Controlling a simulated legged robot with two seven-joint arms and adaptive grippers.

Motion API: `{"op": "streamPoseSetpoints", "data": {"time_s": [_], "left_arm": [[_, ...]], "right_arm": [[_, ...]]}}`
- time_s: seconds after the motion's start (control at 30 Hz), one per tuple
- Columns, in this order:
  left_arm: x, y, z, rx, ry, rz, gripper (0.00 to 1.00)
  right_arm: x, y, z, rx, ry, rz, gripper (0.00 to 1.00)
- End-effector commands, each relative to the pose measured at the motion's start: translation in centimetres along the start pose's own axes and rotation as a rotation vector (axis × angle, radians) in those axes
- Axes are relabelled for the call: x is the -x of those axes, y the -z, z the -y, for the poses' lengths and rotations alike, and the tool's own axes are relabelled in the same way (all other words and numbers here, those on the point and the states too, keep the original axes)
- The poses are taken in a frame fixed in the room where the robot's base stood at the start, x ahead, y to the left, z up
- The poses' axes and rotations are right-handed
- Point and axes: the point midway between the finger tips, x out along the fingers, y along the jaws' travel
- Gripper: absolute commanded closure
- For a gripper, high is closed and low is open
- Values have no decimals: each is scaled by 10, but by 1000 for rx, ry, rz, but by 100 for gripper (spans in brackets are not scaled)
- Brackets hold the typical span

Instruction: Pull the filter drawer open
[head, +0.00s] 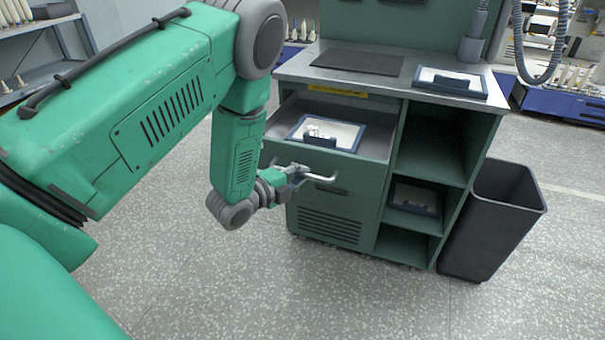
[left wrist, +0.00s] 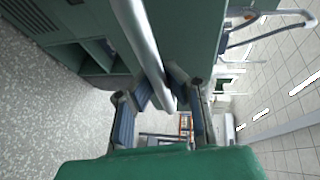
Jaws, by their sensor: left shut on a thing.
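The filter drawer (head: 376,148) in the green cabinet stands pulled out, its inside showing from above. A white-lined tray (head: 345,133) with small pale pieces lies in it. The drawer's bar handle (head: 322,173) runs across its front. My left gripper (head: 294,175) is at the left part of this handle, with its fingers closed around the bar. In the left wrist view, the grey handle bar (left wrist: 141,40) runs between the fingers of the left gripper (left wrist: 166,92). The fingertips are partly hidden by the bar. My right gripper is not in view.
A tray (head: 450,80) and a dark mat (head: 357,62) lie on the cabinet top (head: 415,77). Open shelves at right hold another tray (head: 414,200). A dark bin (head: 493,222) stands beside the cabinet. The speckled floor in front is clear.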

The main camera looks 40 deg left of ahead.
Motion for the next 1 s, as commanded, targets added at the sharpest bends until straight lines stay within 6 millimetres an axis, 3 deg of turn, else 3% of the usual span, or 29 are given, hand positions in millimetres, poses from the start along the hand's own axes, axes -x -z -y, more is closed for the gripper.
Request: {"op": "streamPoseSetpoints", "data": {"time_s": [0.17, 0.27, 0.3, 0.67, 0.77, 1.0], "left_arm": [[2, -3, -2, -1, -8, 9, 100], [2, -3, -2, -1, -7, 8, 70], [2, -2, -2, -1, -6, 7, 68], [5, 0, -1, -2, -4, 3, 68], [17, 0, -1, -2, -6, 4, 68], [68, -2, -2, 1, -8, 5, 68]], "right_arm": [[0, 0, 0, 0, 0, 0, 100], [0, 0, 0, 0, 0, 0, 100], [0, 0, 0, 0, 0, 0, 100], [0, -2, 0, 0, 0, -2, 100], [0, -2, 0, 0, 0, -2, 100], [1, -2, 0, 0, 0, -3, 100]]}}
